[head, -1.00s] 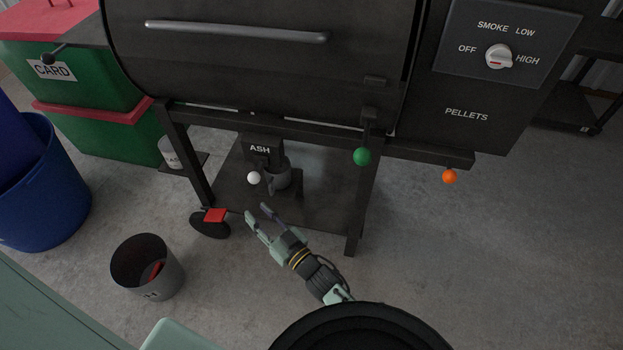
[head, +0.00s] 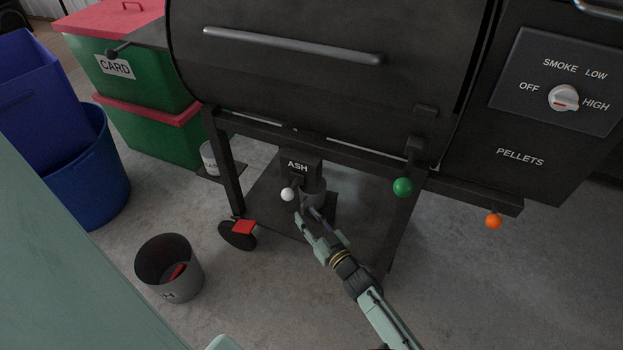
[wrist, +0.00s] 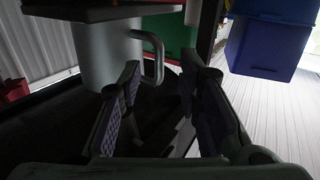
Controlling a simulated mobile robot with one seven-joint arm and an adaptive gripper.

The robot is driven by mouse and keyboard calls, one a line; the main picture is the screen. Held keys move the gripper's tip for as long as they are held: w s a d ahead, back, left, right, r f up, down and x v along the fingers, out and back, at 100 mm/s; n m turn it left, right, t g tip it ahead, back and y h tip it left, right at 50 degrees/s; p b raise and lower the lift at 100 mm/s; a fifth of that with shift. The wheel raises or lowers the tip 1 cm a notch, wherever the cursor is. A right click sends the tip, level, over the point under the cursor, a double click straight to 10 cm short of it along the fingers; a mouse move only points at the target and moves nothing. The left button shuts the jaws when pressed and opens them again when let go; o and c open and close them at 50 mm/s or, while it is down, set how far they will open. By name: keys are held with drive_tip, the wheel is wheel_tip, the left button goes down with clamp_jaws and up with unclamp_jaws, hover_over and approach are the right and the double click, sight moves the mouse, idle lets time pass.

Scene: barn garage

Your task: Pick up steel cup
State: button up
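The steel cup (head: 317,191) stands on the smoker's lower shelf, just under the box marked ASH, and is partly hidden by that box and my gripper. In the wrist view the steel cup (wrist: 104,52) is a grey cylinder, cut by a dark part above, with its handle (wrist: 157,58) pointing right. My gripper (head: 307,217) is at the front of the cup. In the wrist view my gripper (wrist: 162,76) is open, its left finger close to the cup body and the handle showing in the gap between the fingertips. I cannot tell whether either finger touches.
The ASH box (head: 300,169) and a white ball knob (head: 287,194) are close to the cup. The smoker's leg (head: 402,225) stands right of my gripper. An open bucket (head: 190,262) is on the floor at left. A pale cup (head: 210,157) sits on a side ledge.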

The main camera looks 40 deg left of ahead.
drive_tip(key=shift+x, duration=0.8)
clamp_jaws()
idle(0.4)
